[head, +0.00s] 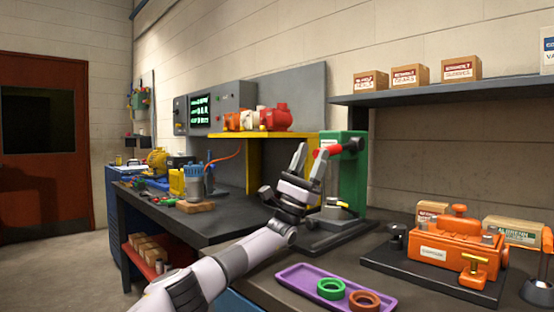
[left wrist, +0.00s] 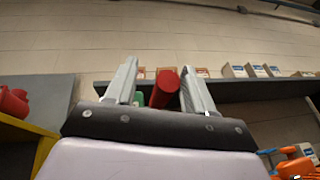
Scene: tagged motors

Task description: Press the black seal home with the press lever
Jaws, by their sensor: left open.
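The green press (head: 354,185) stands on the bench on a dark base. Its lever ends in a red handle (head: 331,150), which reaches toward my left gripper (head: 311,157). The left gripper is open and raised, its fingers pointing up beside the handle. In the left wrist view the red handle (left wrist: 165,88) appears between the two open fingers, nearer the right one; I cannot tell whether they touch. A small metal and yellow part (head: 338,205) sits under the press, partly hidden by the gripper. I cannot make out the black seal. My right gripper is out of view.
A purple tray (head: 296,286) with a green ring (head: 331,288) and a brown ring (head: 364,299) lies in front of the press. An orange housing (head: 450,243) stands on a dark plate at right. A shelf (head: 440,93) with cartons hangs behind.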

